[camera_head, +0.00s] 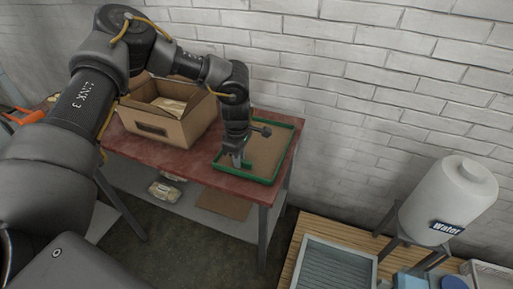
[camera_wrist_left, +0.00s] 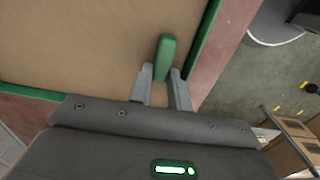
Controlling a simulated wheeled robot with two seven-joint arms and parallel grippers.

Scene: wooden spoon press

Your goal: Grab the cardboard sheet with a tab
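The brown cardboard sheet (camera_head: 265,152) lies flat inside a green-rimmed tray (camera_head: 295,146) at the right end of the red table. My left gripper (camera_head: 238,160) reaches down over the tray's left part, fingers pointing down. In the left wrist view, a green tab (camera_wrist_left: 165,55) stands up from the sheet (camera_wrist_left: 75,40), near the tray's green rim (camera_wrist_left: 205,40). The left fingers (camera_wrist_left: 162,82) flank the tab closely, with no clear gap at the tips, and look closed on it. In the head view the gripper hides the tab. My right gripper is not in view.
An open cardboard box (camera_head: 188,128) stands on the red table (camera_head: 190,165) left of the tray. A white brick wall is close behind. At lower right are a water tank (camera_head: 448,203) and a grey ribbed panel (camera_head: 332,265) on a wooden surface.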

